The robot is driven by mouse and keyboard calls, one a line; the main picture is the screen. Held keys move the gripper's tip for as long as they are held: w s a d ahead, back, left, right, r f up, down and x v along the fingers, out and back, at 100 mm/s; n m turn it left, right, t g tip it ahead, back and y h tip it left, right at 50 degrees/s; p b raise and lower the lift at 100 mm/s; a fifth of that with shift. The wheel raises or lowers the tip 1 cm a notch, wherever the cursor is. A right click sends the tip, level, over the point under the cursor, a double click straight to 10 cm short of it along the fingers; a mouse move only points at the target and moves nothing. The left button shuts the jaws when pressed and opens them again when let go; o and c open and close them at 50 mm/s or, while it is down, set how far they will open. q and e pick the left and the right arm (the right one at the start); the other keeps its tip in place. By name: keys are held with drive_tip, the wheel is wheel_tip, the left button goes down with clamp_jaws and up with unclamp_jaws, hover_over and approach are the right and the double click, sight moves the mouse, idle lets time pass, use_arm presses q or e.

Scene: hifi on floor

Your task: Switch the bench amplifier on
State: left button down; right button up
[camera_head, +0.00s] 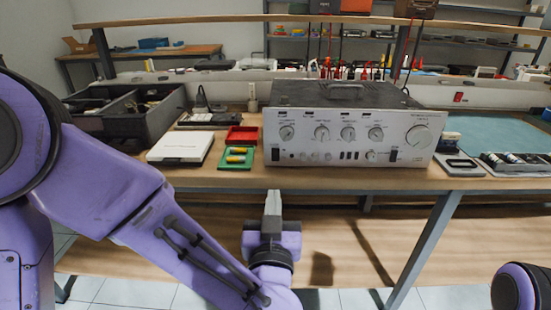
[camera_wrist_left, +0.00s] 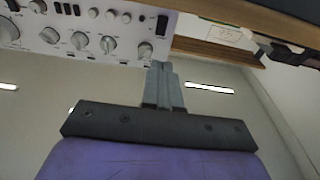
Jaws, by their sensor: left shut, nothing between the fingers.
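The bench amplifier (camera_head: 345,160) is a silver-fronted box with a dark top and handle, standing on the wooden bench. Its front has several small knobs, a row of dark buttons, a large round knob at right and a dark rocker-like switch (camera_head: 393,154). In the left wrist view the amplifier's front panel (camera_wrist_left: 128,38) fills the upper left, with knobs and a dark switch (camera_wrist_left: 162,25). My left gripper (camera_head: 273,197) is shut and empty, just below the bench edge and in front of the amplifier's left part. Its closed fingers (camera_wrist_left: 161,70) point toward the panel. My right gripper is out of view.
The wooden bench (camera_head: 232,180) has its front edge just above my left gripper. A component tray (camera_head: 516,166) lies at right.

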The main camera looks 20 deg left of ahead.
sight(275, 151)
use_arm(q)
drive_tip(key=x, duration=1.3)
drive_tip(key=shift+w+a, duration=0.1)
drive_tip(key=shift+w, duration=0.05)
